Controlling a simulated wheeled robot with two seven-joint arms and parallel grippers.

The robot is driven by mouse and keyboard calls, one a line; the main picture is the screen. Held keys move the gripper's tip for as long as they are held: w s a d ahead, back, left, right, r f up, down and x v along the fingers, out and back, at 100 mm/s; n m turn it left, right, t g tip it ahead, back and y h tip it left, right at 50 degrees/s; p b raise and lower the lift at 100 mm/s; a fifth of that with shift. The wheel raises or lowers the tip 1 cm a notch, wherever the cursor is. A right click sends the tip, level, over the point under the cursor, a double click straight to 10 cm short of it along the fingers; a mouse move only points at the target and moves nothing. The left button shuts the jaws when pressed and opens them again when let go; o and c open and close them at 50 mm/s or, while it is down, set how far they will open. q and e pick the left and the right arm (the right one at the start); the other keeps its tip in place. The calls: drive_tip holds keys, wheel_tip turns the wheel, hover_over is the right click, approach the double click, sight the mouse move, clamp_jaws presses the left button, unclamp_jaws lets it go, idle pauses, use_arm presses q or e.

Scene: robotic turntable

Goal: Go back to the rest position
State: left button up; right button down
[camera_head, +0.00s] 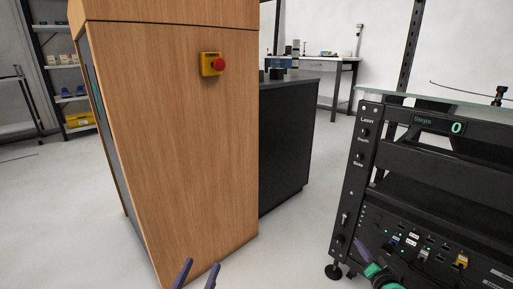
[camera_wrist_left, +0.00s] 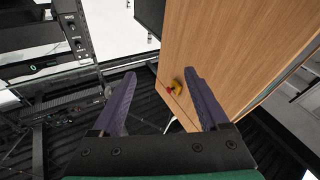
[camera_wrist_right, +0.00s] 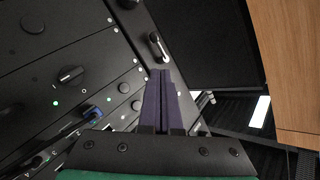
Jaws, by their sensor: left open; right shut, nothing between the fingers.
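My left gripper (camera_head: 198,276) is at the bottom of the head view, in front of the wooden cabinet. Its two purple fingers are apart and empty; they also show in the left wrist view (camera_wrist_left: 158,88). My right gripper (camera_head: 361,246) is at the lower right of the head view, close to the front of the black equipment rack. In the right wrist view its purple fingers (camera_wrist_right: 161,75) are together with nothing between them. The fingertips appear near a small toggle lever (camera_wrist_right: 158,46) on the rack panel; I cannot tell whether they touch it.
The wooden cabinet (camera_head: 175,140) carries a yellow box with a red button (camera_head: 212,64). The black rack (camera_head: 372,120) with knobs, cables and a green "0" display (camera_head: 457,128) stands right. Pale floor (camera_head: 290,235) lies clear between them. A dark cabinet (camera_head: 288,145) stands behind.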

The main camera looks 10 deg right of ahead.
use_arm(q)
drive_tip(key=s+f+g+y+p, duration=0.1)
drive_tip(key=s+f+g+p, duration=0.8)
drive_tip(key=s+f, duration=0.4)
use_arm(e)
drive_tip(key=s+a+f+n+g+y, duration=0.1)
drive_tip(key=s+a+n+g+y, duration=0.2)
drive_tip(key=s+a, duration=0.6)
drive_tip(key=s+a+n+y, duration=0.35)
drive_tip(key=s+a, duration=0.25)
drive_tip(key=a, duration=0.8)
drive_tip(key=s+a+f+n+g+y, duration=0.1)
drive_tip(key=s+a+n+g+y, duration=0.2)
drive_tip(key=s+a, duration=0.6)
use_arm(q)
drive_tip(key=s+a+r+g+y+p, duration=0.3)
drive_tip(key=s+a+g+y+p, duration=0.4)
drive_tip(key=s+a+p, duration=1.1)
drive_tip(key=shift+s+a+r+g+p, duration=0.25)
drive_tip(key=shift+s+g+p, duration=1.05)
drive_tip(key=shift+p, duration=7.3)
use_arm(e)
drive_tip(key=s+d+r+n+g+h, duration=0.1)
drive_tip(key=s+d+r+g+h, duration=0.2)
drive_tip(key=s+d, duration=1.4)
drive_tip(key=shift+s+d+r+g+h, duration=0.35)
drive_tip(key=shift+s+g+h, duration=0.85)
drive_tip(key=shift+g+h, duration=1.4)
